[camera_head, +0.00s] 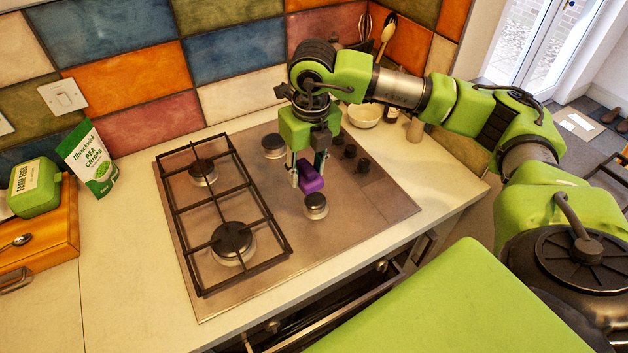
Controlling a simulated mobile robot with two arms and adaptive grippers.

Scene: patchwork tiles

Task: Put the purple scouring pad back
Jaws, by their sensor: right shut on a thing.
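The purple scouring pad (311,183) is between the fingers of my right gripper (307,174). The gripper points down over the right part of the steel hob (350,213), and its fingers are shut on the pad. The pad is just behind the front right burner (316,205); I cannot tell whether it touches the hob surface. My left gripper is not in view.
A black pan grate (281,237) covers the hob's left burners; the right burners are bare. Hob knobs (350,151), a white bowl (363,115) and small jars stand near my right arm. A pea crisps bag (88,160), green egg box (35,187) and wooden box (40,240) are left.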

